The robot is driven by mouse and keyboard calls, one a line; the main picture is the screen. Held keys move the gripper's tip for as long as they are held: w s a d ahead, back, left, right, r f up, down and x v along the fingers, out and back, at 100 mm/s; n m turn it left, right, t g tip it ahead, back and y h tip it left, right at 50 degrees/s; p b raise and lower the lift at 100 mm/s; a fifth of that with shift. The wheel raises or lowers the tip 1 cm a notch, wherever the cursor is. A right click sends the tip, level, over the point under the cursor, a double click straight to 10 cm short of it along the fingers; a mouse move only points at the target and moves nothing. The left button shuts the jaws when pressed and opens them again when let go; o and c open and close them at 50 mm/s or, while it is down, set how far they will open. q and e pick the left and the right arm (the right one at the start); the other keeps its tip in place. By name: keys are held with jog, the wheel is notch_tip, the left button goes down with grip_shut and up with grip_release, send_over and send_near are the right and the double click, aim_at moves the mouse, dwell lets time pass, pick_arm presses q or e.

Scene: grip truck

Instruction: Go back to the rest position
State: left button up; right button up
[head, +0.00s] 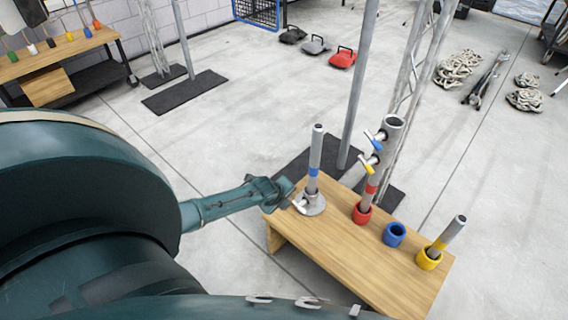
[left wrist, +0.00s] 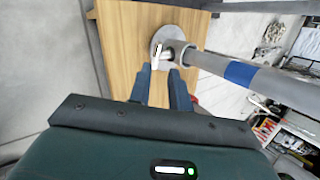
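My left gripper (head: 284,190) reaches in from the left, at the left end of the wooden table (head: 345,250). Just past it stands a grey tube with a blue band (head: 315,155), upright in a round metal base (head: 313,204). In the left wrist view, the two fingers of my left gripper (left wrist: 163,72) are apart with bare wood showing between them. A small silver handle (left wrist: 164,52) on the base lies just beyond the fingertips; I cannot tell whether they touch it. My right gripper is not in view.
On the table are a red ring (head: 362,213) around a red-banded tube, an empty blue ring (head: 395,235), and a yellow ring (head: 428,259) holding a yellow-banded tube. A metal truss (head: 408,75) and pole (head: 360,80) rise behind. The floor left of the table is clear.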

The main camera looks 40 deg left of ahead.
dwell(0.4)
